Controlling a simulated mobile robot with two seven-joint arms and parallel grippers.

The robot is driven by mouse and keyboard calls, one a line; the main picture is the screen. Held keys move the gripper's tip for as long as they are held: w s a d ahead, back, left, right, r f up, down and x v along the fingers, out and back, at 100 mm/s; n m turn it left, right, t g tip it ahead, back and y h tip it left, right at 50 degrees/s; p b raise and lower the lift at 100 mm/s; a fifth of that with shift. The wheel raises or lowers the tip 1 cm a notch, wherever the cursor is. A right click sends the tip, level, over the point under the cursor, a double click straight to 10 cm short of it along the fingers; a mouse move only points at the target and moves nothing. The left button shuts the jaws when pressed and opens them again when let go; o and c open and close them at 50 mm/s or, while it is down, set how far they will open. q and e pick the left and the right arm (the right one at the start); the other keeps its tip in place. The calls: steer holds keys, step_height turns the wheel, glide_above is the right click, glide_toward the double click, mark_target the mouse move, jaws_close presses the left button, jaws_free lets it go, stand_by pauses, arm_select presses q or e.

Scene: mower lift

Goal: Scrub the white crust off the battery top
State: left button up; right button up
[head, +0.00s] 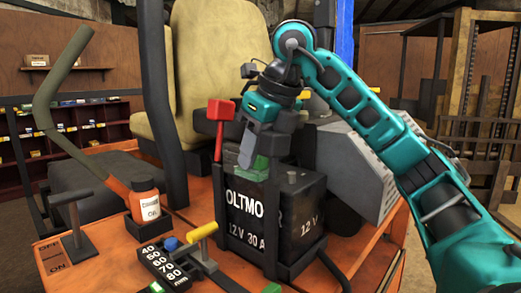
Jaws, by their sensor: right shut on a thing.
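The black battery (262,218), marked "12 V 30 A", sits upright in a low dark tray (283,269) on the orange deck. My right gripper (258,152) is over the left part of its top, pointing down. It is shut on a small green brush-like block (257,170), which is at the battery top; the fingers partly hide it, and I cannot tell if it touches. A grey terminal post (292,178) stands on the right part of the top. I cannot make out any white crust. My left gripper is out of view.
A red-headed lever (220,112) stands close left of my gripper. A tan seat (205,55) is behind. An orange bottle (146,203), a yellow T-handle (202,232) and a numbered height plate (166,265) are left of the battery. A grey finned housing (362,165) is at right.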

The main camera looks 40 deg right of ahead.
steer(key=shift+s+a+f, duration=0.1)
steer(key=shift+a+f, duration=0.15)
steer(key=shift+f, duration=0.05)
steer(key=shift+r, duration=3.25)
steer(key=shift+d, duration=0.1)
steer(key=shift+r, duration=1.55)
